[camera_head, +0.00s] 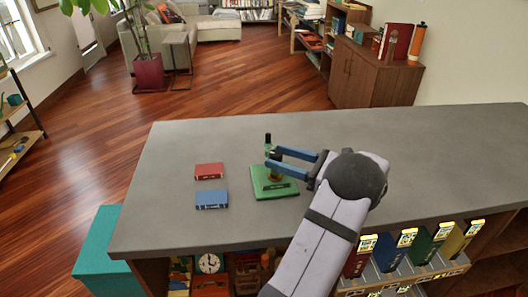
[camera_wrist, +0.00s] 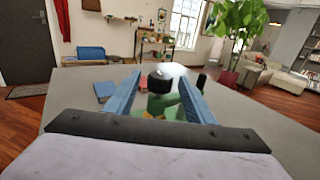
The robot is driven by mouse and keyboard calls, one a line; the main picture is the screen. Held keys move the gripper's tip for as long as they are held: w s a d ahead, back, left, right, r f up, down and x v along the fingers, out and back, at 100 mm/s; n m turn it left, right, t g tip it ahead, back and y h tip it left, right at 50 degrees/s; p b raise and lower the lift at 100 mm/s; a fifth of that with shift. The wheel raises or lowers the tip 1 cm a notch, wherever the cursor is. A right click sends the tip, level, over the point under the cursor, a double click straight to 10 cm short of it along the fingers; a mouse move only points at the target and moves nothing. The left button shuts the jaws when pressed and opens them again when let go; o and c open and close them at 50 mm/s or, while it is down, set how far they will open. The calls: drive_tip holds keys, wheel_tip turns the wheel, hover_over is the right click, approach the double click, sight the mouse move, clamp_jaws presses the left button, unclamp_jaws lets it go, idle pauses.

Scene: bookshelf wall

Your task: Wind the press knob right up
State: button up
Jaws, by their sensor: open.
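A separate dark upright piece (camera_wrist: 201,80) shows just outside the right finger. My gripper (camera_head: 273,156) is open, with its two blue fingers reaching in from the right at the press. In the wrist view my gripper (camera_wrist: 160,78) has one finger on each side of the knob. I cannot tell whether either finger touches it.
A red book (camera_head: 209,170) and a blue book (camera_head: 210,198) lie flat left of the press. Several upright books (camera_head: 390,248) stand in a rack below the counter's front edge. The grey counter (camera_head: 420,150) is clear to the right and behind.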

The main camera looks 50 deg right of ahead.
drive_tip(key=shift+w+a+p, duration=0.2)
drive_tip(key=shift+w+p, duration=0.15)
drive_tip(key=shift+w, duration=0.6)
drive_tip(key=shift+w+a+p, duration=0.15)
drive_tip(key=shift+w+p, duration=0.2)
drive_tip(key=shift+w, duration=0.55)
drive_tip(key=shift+w+a+p, duration=0.2)
drive_tip(key=shift+w+p, duration=0.15)
drive_tip(key=shift+w, duration=0.6)
drive_tip(key=shift+c, duration=0.7)
drive_tip(key=c, duration=0.9)
